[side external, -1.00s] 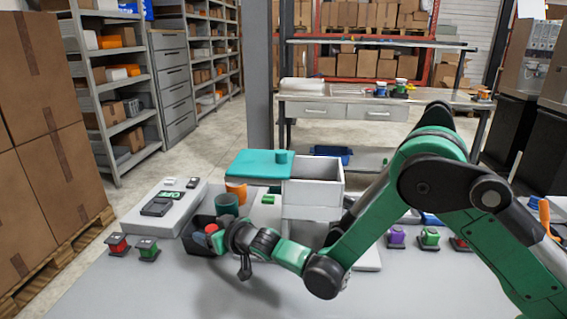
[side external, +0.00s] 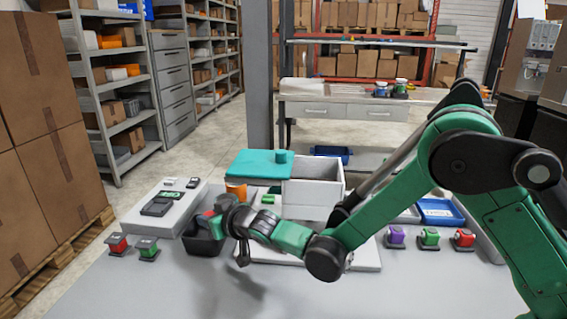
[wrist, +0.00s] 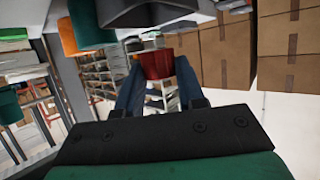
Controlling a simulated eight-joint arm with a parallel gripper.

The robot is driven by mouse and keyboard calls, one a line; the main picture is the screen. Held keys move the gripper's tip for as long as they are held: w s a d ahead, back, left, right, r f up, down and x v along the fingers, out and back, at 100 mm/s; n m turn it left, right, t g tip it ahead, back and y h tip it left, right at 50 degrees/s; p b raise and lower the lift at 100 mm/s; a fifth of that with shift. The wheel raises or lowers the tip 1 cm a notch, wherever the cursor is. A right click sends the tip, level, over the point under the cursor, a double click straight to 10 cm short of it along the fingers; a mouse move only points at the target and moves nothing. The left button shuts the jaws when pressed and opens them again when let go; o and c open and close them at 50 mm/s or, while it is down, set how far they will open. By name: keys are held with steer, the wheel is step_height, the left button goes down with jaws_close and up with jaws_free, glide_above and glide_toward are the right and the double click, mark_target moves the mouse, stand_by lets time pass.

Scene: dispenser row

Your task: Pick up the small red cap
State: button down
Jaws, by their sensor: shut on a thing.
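The small red cap (wrist: 156,66) is between the two fingers of my gripper (wrist: 158,84) in the wrist view. My gripper is shut on it. In the side view a bit of the red cap (side external: 208,213) shows beside my gripper (side external: 214,218), above the dark open bin (side external: 203,242). The cap looks clear of the bin floor, but its height over the rim is hard to judge. My wrist hides part of the bin.
A grey platform (side external: 160,226) with small devices is left of the bin. An orange cup (side external: 237,190) and a white box (side external: 312,192) stand behind my wrist. Red and green dispensers (side external: 148,249) stand at the left front. The front of the table is clear.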

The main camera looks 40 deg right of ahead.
steer(key=s+a, duration=1.2)
steer(key=shift+s+a, duration=0.35)
steer(key=shift+s, duration=0.05)
steer(key=shift+r, duration=0.1)
steer(key=w+d+r+m+g+h, duration=0.1)
steer(key=w+d+r+m+h, duration=0.35)
steer(key=w+d, duration=0.35)
steer(key=w+d+r+m+g+h, duration=0.25)
steer(key=w+d+m+h, duration=0.3)
steer(key=w, duration=0.35)
steer(key=shift+n+t, duration=0.45)
steer(key=shift+n, duration=0.05)
step_height(320, 180, down, 6)
steer(key=shift+w+r, duration=0.1)
steer(key=shift+r, duration=0.05)
